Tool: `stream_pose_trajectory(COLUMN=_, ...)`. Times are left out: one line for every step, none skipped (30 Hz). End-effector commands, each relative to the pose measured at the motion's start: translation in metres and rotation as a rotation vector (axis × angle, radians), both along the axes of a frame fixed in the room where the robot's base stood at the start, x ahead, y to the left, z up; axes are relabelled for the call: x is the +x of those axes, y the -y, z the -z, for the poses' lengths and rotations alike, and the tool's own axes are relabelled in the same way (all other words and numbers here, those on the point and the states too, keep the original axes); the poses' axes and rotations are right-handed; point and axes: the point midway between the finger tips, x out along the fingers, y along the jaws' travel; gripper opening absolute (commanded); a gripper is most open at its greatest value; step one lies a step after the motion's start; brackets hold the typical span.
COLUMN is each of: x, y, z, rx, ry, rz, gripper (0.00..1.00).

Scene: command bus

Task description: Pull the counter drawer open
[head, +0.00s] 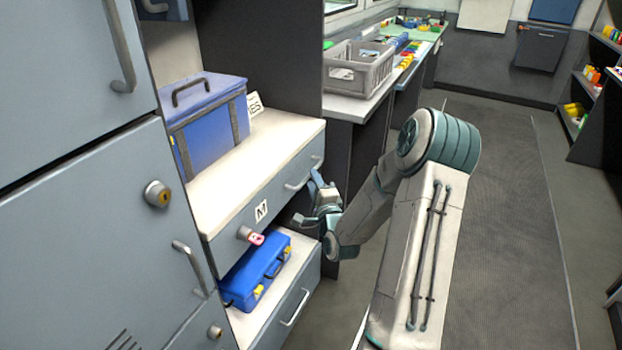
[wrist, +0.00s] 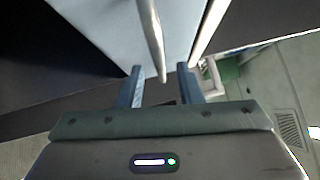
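The counter drawer (head: 228,222) is a grey-blue front under the pale counter top, marked with an "M" label. It looks flush with the counter and shut. Its bar handle (head: 300,178) is at the right end of the front. My gripper (head: 308,200) is at that handle. In the wrist view, the fingers of my gripper (wrist: 160,72) are apart, and the handle (wrist: 152,40) reaches down between them with gaps on both sides. A lock with a pink-tagged key (head: 250,235) is on the drawer's left part.
A blue case (head: 205,115) stands on the counter top. Below the drawer, a blue toolbox (head: 258,268) sits on a ledge above a lower drawer (head: 290,318). A grey crate (head: 358,72) is on the bench behind. The aisle floor (head: 500,200) at right is clear.

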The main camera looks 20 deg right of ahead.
Motion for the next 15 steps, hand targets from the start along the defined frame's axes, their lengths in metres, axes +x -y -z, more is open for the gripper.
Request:
stream_pose_trajectory(x=0.007, y=0.001, z=-0.001, rx=0.000, ry=0.001, rz=0.000, gripper=0.33)
stream_pose_trajectory(x=0.009, y=0.002, z=-0.001, rx=-0.001, ry=0.000, rz=0.000, gripper=0.33)
stream_pose_trajectory(x=0.013, y=0.002, z=-0.002, rx=-0.001, ry=0.001, rz=0.001, gripper=0.33)
stream_pose_trajectory(x=0.015, y=0.003, z=-0.002, rx=-0.001, ry=0.001, rz=0.001, gripper=0.33)
stream_pose_trajectory(x=0.017, y=0.003, z=-0.002, rx=-0.001, ry=0.001, rz=0.001, gripper=0.33)
stream_pose_trajectory(x=0.019, y=0.003, z=-0.002, rx=-0.001, ry=0.000, rz=0.001, gripper=0.33)
stream_pose_trajectory(x=0.020, y=0.003, z=-0.002, rx=-0.001, ry=0.000, rz=0.001, gripper=0.33)
stream_pose_trajectory(x=0.021, y=0.003, z=-0.003, rx=-0.001, ry=-0.001, rz=0.001, gripper=0.33)
stream_pose_trajectory(x=0.021, y=0.003, z=-0.002, rx=-0.001, ry=-0.001, rz=0.001, gripper=0.33)
stream_pose_trajectory(x=0.021, y=0.003, z=-0.003, rx=-0.001, ry=-0.001, rz=0.001, gripper=0.33)
stream_pose_trajectory(x=0.021, y=0.003, z=-0.003, rx=-0.001, ry=-0.001, rz=0.001, gripper=0.33)
stream_pose_trajectory(x=0.021, y=0.003, z=-0.003, rx=-0.001, ry=-0.001, rz=0.001, gripper=0.33)
stream_pose_trajectory(x=0.021, y=0.003, z=-0.003, rx=-0.001, ry=-0.001, rz=0.001, gripper=0.33)
stream_pose_trajectory(x=0.021, y=0.003, z=-0.003, rx=-0.001, ry=-0.001, rz=0.001, gripper=0.33)
stream_pose_trajectory(x=0.021, y=0.003, z=-0.003, rx=-0.001, ry=-0.001, rz=0.001, gripper=0.33)
